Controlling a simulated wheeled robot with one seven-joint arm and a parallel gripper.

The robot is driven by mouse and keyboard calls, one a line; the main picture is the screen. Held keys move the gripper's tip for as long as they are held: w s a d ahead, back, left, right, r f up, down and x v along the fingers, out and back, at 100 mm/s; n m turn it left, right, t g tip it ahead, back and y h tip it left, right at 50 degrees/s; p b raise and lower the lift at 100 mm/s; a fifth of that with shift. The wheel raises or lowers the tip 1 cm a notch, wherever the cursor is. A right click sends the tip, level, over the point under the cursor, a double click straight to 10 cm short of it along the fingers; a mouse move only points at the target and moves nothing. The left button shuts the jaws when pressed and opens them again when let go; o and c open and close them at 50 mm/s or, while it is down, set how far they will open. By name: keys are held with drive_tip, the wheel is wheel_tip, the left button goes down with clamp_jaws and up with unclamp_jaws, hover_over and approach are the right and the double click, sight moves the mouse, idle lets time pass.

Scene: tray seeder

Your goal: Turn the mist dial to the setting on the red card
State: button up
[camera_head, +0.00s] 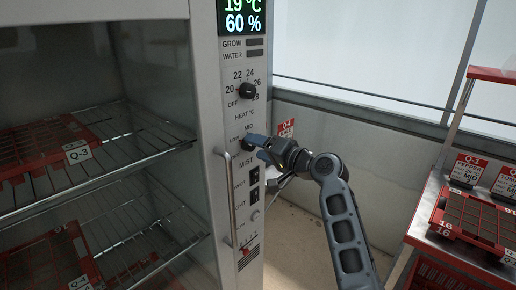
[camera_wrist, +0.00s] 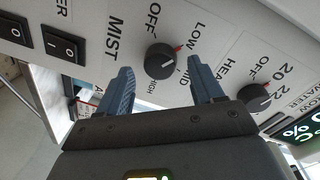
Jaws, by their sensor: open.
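The mist dial (camera_wrist: 160,61) is a round black knob on the white panel, with OFF, LOW, MID and HIGH around it. Its short white line points right in the wrist view, roughly toward MID; I cannot tell the exact setting. My gripper (camera_wrist: 161,65) is open, with one blue finger on each side of the knob; contact is unclear. In the head view my gripper (camera_head: 257,149) largely hides the dial.
The black heat dial (camera_head: 246,91) is just above, under the green display (camera_head: 241,16). Rocker switches (camera_head: 254,175) and a vertical door handle (camera_head: 229,198) are below and left. A red Q-4 card (camera_head: 286,128) is behind my gripper. A red tray (camera_head: 440,216) sits on the right bench.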

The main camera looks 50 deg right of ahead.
drive_tip(key=s+b, duration=0.1)
drive_tip(key=s, duration=0.6)
drive_tip(key=shift+r, duration=0.3)
drive_tip(key=s+a+f+n+g+h, duration=0.3)
drive_tip(key=s+a+f+n, duration=0.1)
drive_tip(key=s+a+f, duration=1.1)
drive_tip(key=s+a+r+n+y, duration=0.1)
drive_tip(key=s+a+r+n, duration=0.1)
drive_tip(key=s, duration=0.5)
drive_tip(key=s+a+r+n+y, duration=0.1)
drive_tip(key=s+a+n, duration=0.2)
drive_tip(key=s+a, duration=0.2)
drive_tip(key=s+a+r+n+y, duration=0.1)
drive_tip(key=s+a+r+n, duration=0.1)
drive_tip(key=s, duration=0.9)
drive_tip(key=shift+a+r+n+t, duration=0.3)
drive_tip(key=shift+a+t, duration=0.1)
drive_tip(key=shift+a, duration=0.35)
drive_tip(key=shift+d, duration=0.1)
